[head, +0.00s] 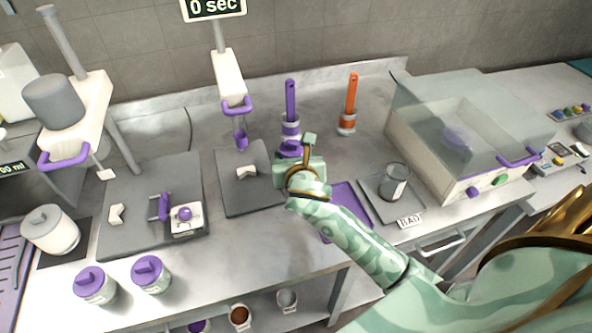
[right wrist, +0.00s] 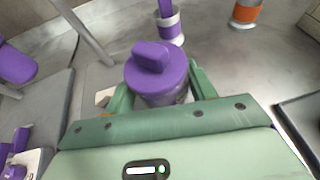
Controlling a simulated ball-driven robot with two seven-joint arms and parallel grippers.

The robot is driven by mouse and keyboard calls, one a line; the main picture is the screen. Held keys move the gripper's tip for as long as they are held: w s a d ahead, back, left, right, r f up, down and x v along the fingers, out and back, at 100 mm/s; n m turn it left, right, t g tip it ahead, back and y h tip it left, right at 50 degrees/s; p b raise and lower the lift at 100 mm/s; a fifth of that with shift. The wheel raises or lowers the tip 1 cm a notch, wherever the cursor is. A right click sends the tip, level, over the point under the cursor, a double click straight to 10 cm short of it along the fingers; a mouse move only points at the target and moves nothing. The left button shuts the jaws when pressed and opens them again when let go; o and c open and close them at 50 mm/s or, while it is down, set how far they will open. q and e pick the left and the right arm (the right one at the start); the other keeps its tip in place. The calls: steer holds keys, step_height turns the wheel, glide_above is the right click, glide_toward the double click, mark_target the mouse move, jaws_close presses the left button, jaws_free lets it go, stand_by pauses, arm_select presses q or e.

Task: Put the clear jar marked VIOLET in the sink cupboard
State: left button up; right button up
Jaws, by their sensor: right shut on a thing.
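My right gripper (head: 298,158) is shut on a jar with a purple lid (head: 290,148), above the counter near the middle. In the right wrist view the jar's purple lid (right wrist: 157,72) stands between the green fingers (right wrist: 160,90); most of its body is hidden and no label can be read. Two other purple-lidded jars, one (head: 95,285) and another (head: 152,274), stand at the counter's front left; their labels are too small to read. I cannot pick out the sink cupboard for certain. My left gripper is not in view.
Purple-handled (head: 290,105) and orange-handled (head: 350,100) tools stand at the back. A dark-filled glass (head: 395,180) sits on a tray by a BAD sign (head: 410,220). A clear-lidded box (head: 470,140) is at right. Open shelves below hold several jars (head: 240,315).

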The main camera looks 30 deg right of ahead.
steer(key=f, duration=0.1)
steer(key=d+f+b, duration=0.1)
steer(key=f, duration=0.1)
steer(key=f+b, duration=0.1)
steer(key=shift+w+d+f, duration=0.1)
steer(key=shift+d+f, duration=0.2)
steer(key=shift+f+b, duration=0.25)
steer(key=shift+b, duration=0.05)
steer(key=shift+r, duration=0.15)
steer(key=o, duration=1.1)
